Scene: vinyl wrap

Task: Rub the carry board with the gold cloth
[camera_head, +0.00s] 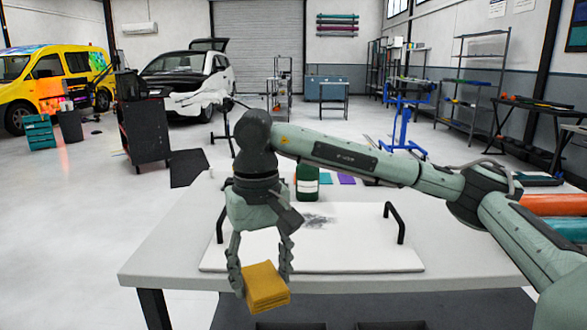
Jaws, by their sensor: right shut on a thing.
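The carry board (370,257) is a white flat board lying on the table, with a black handle at its left and right ends. A dark grey smudge (315,221) marks its surface near the far middle. My right gripper (262,278) points down over the board's front left part in the picture. It is shut on the gold cloth (266,288), a folded block held between the fingers. The cloth shows in front of the board's near edge; whether it touches anything is unclear. My left gripper is not in view.
The light grey table (165,258) is bare left of the board. A dark green bottle (307,183) with a white label stands behind the board, near teal and purple pieces. Orange and teal rolls (555,205) lie at the right. My right arm crosses above the table.

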